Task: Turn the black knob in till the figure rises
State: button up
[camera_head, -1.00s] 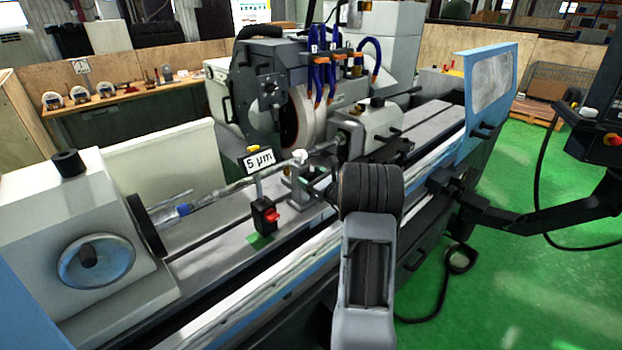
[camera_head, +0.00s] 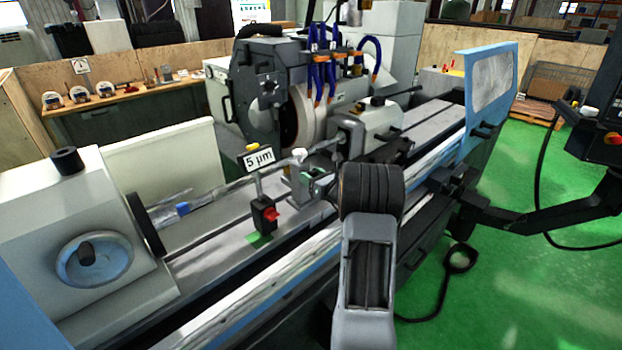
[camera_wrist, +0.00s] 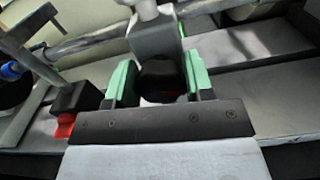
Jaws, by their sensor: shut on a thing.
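The black knob (camera_wrist: 160,82) sits between the green fingertips of my gripper (camera_wrist: 160,74) in the wrist view. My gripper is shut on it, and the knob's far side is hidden. The knob is on a grey bracket (camera_wrist: 153,36) by the long shaft. In the head view my arm hides most of the gripper; a bit of green finger shows beside the bracket (camera_head: 299,190). The sign (camera_head: 259,159) left of the bracket reads 5 µm. It stands on a black block with a red knob (camera_head: 271,214), also in the wrist view (camera_wrist: 66,126).
The shaft (camera_head: 228,188) runs from the grey headstock (camera_head: 90,200) at left to the tailstock (camera_head: 375,129). The grinding wheel (camera_head: 303,120) is behind the bracket.

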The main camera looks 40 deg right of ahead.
jog(key=shift+d+m, duration=0.1)
jog(key=shift+m, duration=2)
jog(key=o, duration=0.9)
jog(key=shift+o, duration=0.2)
jog(key=s+d+b, duration=0.2)
jog(key=s+b, duration=0.1)
jog(key=s, duration=1)
jog(key=shift+s, duration=0.35)
